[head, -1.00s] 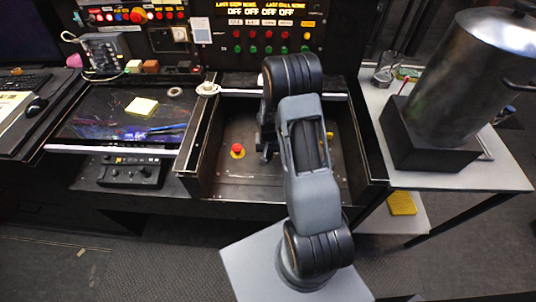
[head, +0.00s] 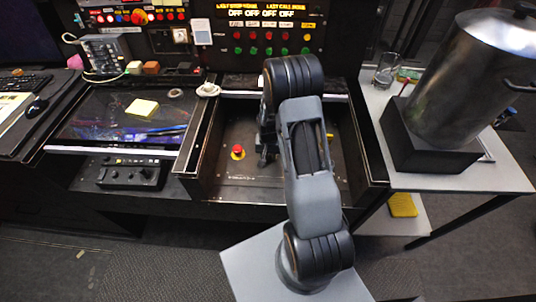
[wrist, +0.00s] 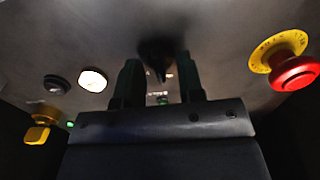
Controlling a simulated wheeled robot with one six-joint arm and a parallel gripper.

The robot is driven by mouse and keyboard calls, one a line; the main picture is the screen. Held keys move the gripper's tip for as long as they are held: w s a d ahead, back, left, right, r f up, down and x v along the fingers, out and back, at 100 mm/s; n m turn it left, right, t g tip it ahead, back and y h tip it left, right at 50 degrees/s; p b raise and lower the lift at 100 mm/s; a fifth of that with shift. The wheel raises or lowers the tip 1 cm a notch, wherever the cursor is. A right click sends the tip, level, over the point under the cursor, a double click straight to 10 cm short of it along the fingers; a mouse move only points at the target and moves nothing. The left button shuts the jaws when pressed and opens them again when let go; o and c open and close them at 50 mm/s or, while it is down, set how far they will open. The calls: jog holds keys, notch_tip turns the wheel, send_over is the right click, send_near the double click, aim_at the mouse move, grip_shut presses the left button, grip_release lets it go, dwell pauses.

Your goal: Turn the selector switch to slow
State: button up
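The selector switch (wrist: 157,52) is a dark knob on the grey panel, at the upper middle of the wrist view. Its pointer faces down in the picture. My gripper (wrist: 160,75) is open, with its two fingers apart, one to the left and one to the right below the knob. I cannot tell whether either finger touches it. The label lettering near the knob is too small to read. In the head view my gripper (head: 267,157) is low over the recessed panel, and my arm hides the switch.
A red mushroom button (wrist: 295,72) on a yellow ring stands close right of my gripper in the wrist view. A white round button (wrist: 93,80), a black one (wrist: 56,85) and a yellow knob (wrist: 38,134) are at left. Raised side walls (head: 204,150) bound the panel.

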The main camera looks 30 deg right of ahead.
notch_tip(320, 180, up, 14)
dwell(0.7)
jog(key=shift+f, duration=0.1)
dwell(0.3)
jog(key=s+a+r+n+t, duration=0.1)
jog(key=s+a+r+n, duration=0.2)
jog(key=s+a+r, duration=0.2)
jog(key=s+a+r+n+t, duration=0.2)
jog(key=s+a+r, duration=0.3)
jog(key=s+r, duration=0.4)
jog(key=shift+s+r+n+t, duration=0.15)
jog(key=shift+s+n+t, duration=0.25)
jog(key=shift+s, duration=0.85)
